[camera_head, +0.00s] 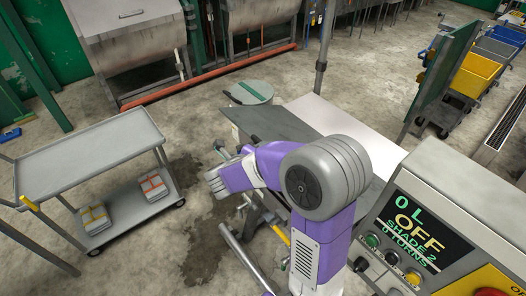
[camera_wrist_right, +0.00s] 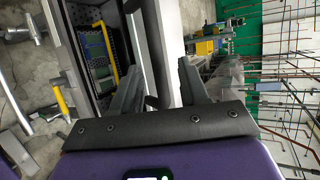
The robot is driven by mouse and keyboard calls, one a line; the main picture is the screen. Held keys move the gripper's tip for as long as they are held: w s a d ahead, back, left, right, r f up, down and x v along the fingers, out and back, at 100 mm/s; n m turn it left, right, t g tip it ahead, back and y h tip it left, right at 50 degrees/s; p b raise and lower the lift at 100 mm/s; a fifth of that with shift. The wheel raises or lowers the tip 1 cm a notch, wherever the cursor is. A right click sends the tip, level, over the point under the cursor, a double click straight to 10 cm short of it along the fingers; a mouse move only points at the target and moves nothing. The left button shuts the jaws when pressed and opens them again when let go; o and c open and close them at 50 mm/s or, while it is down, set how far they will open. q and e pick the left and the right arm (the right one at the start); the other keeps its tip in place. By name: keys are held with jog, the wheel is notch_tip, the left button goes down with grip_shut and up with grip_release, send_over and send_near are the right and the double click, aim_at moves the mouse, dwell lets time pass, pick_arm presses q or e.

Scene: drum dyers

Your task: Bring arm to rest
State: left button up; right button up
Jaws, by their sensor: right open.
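My right arm, purple and grey, rises from the bottom middle of the head view, bends at a big grey joint and reaches left over a grey worktop (camera_head: 275,122). My right gripper (camera_wrist_right: 160,78) shows in the right wrist view with its two dark fingers apart and nothing between them. My left gripper is in neither view.
A control panel (camera_head: 420,225) reading "0 L OFF SHADE 2 0 TURNS" stands close at the right. A grey cart (camera_head: 90,165) with folded bundles (camera_head: 153,186) on its lower shelf stands left. A yellow bin (camera_head: 475,75) is at back right. Wet concrete floor lies between cart and arm.

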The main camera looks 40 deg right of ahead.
dwell(0.4)
jog(key=w+a+f+n+t+y+b, duration=0.1)
jog(key=w+a+f+n+y+b, duration=0.2)
jog(key=f+n, duration=0.5)
jog(key=a+f+n+t+y+b, duration=0.1)
jog(key=a+f+n+y+b, duration=0.25)
jog(key=f, duration=0.75)
jog(key=w+a+f+n+t+b, duration=0.2)
jog(key=a+f+n+b, duration=0.3)
jog(key=f, duration=0.5)
jog(key=s+a+f+n+g+y+b, duration=0.2)
jog(key=s+a+f+n+y, duration=0.15)
jog(key=f, duration=0.45)
jog(key=s+a+f+n+g+y+b, duration=0.1)
jog(key=s+a+f+n+y, duration=0.15)
jog(key=a+f+n, duration=0.35)
jog(key=s+a+f+n+g+y+b, duration=0.4)
jog(key=s+a+f+n, duration=0.1)
jog(key=s+a+f, duration=0.4)
jog(key=s+f, duration=0.2)
jog(key=s, duration=0.2)
jog(key=shift+a+n+g, duration=0.3)
jog(key=shift+n+g, duration=0.1)
